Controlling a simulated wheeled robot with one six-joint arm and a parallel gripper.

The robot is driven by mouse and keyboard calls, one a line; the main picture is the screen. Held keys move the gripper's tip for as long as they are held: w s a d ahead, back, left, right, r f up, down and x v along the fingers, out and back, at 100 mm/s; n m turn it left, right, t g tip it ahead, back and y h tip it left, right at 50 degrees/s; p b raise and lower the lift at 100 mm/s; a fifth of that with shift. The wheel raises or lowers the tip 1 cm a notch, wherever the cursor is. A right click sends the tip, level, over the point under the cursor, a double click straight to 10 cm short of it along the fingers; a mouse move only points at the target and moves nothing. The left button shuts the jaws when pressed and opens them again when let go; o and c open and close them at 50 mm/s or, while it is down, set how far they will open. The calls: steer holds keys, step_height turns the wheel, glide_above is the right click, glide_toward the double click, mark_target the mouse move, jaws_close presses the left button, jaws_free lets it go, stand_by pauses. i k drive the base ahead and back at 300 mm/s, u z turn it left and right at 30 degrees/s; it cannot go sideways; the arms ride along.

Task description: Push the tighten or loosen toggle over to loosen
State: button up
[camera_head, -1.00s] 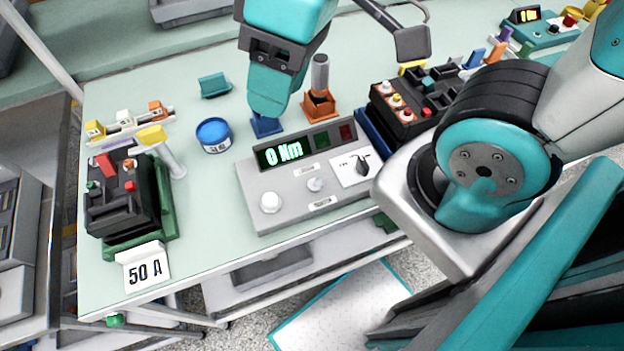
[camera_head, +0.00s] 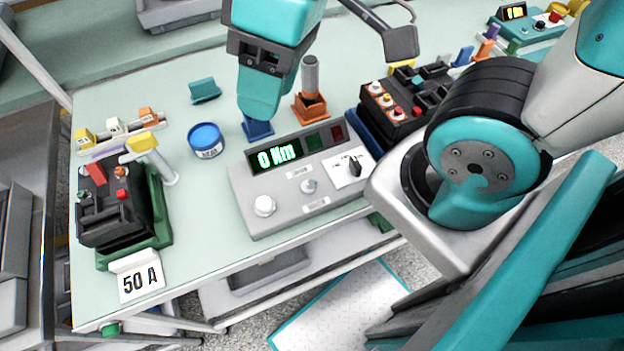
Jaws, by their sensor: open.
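A grey console (camera_head: 238,196) with a lit "0 Nm" display (camera_head: 276,156) stands on the pale green bench. At its right end, a black lever-like knob (camera_head: 355,167) stands about upright on a white label plate (camera_head: 340,180); the print is too small to read. A small grey knob (camera_head: 309,186) and a larger white knob (camera_head: 264,206) are on the same face. I cannot read which control is marked tighten or loosen. My gripper (camera_head: 260,108) points down behind the console's left half, apart from the black knob. It is open, its fingers overlapping in this view.
A blue holder (camera_head: 258,130) is below my gripper, and an orange holder with a grey cylinder (camera_head: 310,76) is beside it. A blue tin (camera_head: 207,140) and a black breaker (camera_head: 112,212) are left. Another black unit (camera_head: 392,116) is close right of the console.

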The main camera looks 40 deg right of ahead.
mark_target(312, 185)
steer(key=z, duration=1.2)
steer(key=k, duration=1)
steer(key=u, duration=1.75)
